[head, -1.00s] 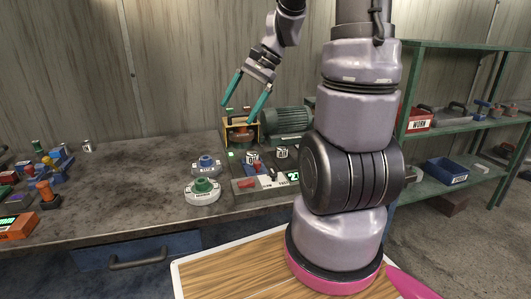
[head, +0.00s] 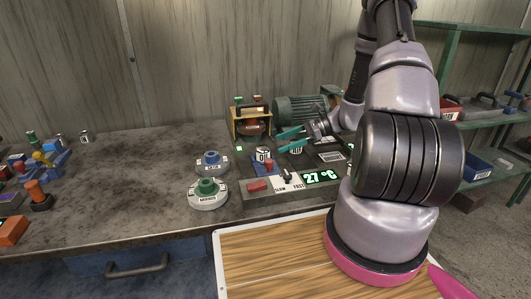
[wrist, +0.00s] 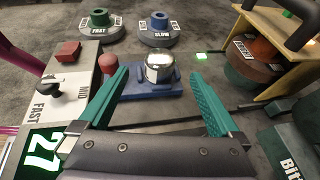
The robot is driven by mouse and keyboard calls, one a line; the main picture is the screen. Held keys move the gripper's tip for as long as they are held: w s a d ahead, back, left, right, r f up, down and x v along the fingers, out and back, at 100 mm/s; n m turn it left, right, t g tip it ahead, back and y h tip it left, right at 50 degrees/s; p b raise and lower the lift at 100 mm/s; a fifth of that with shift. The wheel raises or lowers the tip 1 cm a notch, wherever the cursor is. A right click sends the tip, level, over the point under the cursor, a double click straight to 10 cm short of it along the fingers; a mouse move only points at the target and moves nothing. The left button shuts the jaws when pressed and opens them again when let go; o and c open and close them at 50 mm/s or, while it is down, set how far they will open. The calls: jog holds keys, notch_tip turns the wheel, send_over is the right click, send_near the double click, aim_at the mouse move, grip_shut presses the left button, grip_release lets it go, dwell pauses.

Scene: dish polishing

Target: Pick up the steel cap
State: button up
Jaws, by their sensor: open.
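The steel cap (wrist: 159,63) is a shiny rounded dome on a small blue base (wrist: 150,92) in the wrist view. In the head view it looks like the small bright piece (head: 263,154) on the bench, left of the fingers. My gripper (head: 277,140) is low over the bench and points left, its teal fingers apart and empty. In the wrist view my gripper (wrist: 159,78) has one fingertip on each side of the cap in the picture. The cap seems just beyond the tips; I see no contact.
A control panel (head: 300,182) with a red button, lever and display stands in front. A green knob disc (head: 207,198) and a blue knob disc (head: 211,158) lie left. A framed wheel unit (head: 250,122) and motor (head: 300,108) stand behind. The bench's left middle is clear.

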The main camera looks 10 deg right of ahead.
aim_at(262, 150)
jog(key=x, duration=0.8)
jog(key=shift+w+a+f, duration=0.15)
jog(key=shift+f, duration=0.2)
grip_shut()
jog(key=shift+r, duration=0.15)
